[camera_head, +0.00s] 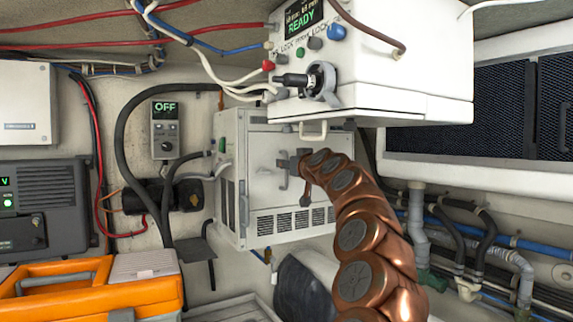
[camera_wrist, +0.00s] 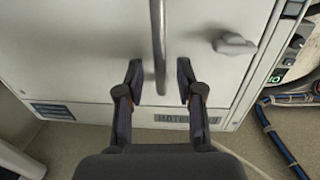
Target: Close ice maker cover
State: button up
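A white cabinet (camera_head: 230,180) with vent slots stands in the middle of the head view. Its pale front panel (camera_head: 262,160) looks flush with the cabinet; whether it is fully closed, and whether it is the ice maker cover, I cannot tell. My gripper (camera_head: 297,165) is at this panel, partly hidden by my copper arm. In the wrist view my gripper (camera_wrist: 160,80) is open, with one finger on each side of the end of a grey bar handle (camera_wrist: 157,35). Gaps show between the fingers and the handle. A grey latch knob (camera_wrist: 234,44) is on the panel to the right.
A white unit (camera_head: 395,85) with a READY display overhangs the cabinet at upper right. An orange toolbox (camera_head: 85,290) is at lower left. An OFF controller (camera_head: 165,128), cables and hoses line the wall. Pipes (camera_head: 420,230) run at the right.

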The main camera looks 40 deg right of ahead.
jog(key=v, duration=1)
jog(key=shift+a, duration=0.1)
dwell(0.6)
